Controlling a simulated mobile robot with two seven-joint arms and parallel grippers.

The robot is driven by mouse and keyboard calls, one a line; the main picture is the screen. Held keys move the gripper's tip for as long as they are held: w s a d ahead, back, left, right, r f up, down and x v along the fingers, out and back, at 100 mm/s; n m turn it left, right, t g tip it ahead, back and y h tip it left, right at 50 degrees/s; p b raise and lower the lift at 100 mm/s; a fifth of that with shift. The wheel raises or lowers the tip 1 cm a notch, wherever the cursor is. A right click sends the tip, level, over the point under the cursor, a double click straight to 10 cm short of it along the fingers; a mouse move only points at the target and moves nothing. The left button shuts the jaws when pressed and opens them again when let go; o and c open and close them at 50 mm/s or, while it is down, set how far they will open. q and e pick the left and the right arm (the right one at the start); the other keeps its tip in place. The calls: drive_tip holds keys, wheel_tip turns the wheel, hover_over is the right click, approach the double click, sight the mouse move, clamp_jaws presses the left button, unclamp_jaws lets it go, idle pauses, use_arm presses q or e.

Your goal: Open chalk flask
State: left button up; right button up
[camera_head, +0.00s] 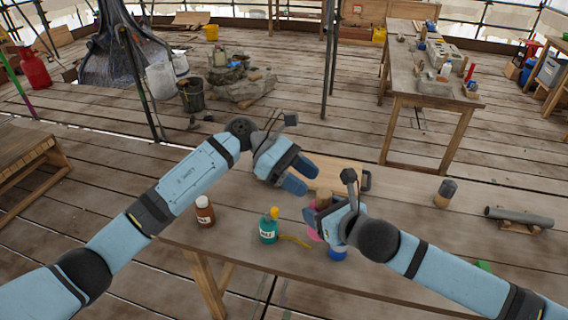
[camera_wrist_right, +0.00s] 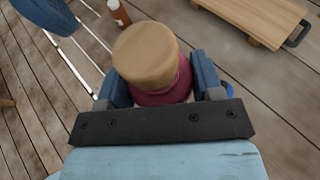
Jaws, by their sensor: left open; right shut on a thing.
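The flask, taken as the chalk flask, is magenta (camera_wrist_right: 168,92) with a wide tan stopper (camera_wrist_right: 146,54) seated in its top. My right gripper (camera_wrist_right: 160,82) is shut around the magenta body below the stopper.
On the bench (camera_head: 400,270) stand a brown bottle (camera_head: 205,213), a teal bottle (camera_head: 268,229) with a yellow cap, and a blue object (camera_head: 337,254) beneath my right gripper. A wooden board (camera_head: 340,174) lies behind.

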sight(323, 191)
use_arm(q)
drive_tip(key=shift+x, duration=2.35)
drive_tip(key=shift+r, duration=0.1)
drive_tip(key=c, duration=0.8)
drive_tip(key=shift+r, duration=0.2)
drive_tip(key=shift+r, duration=0.9)
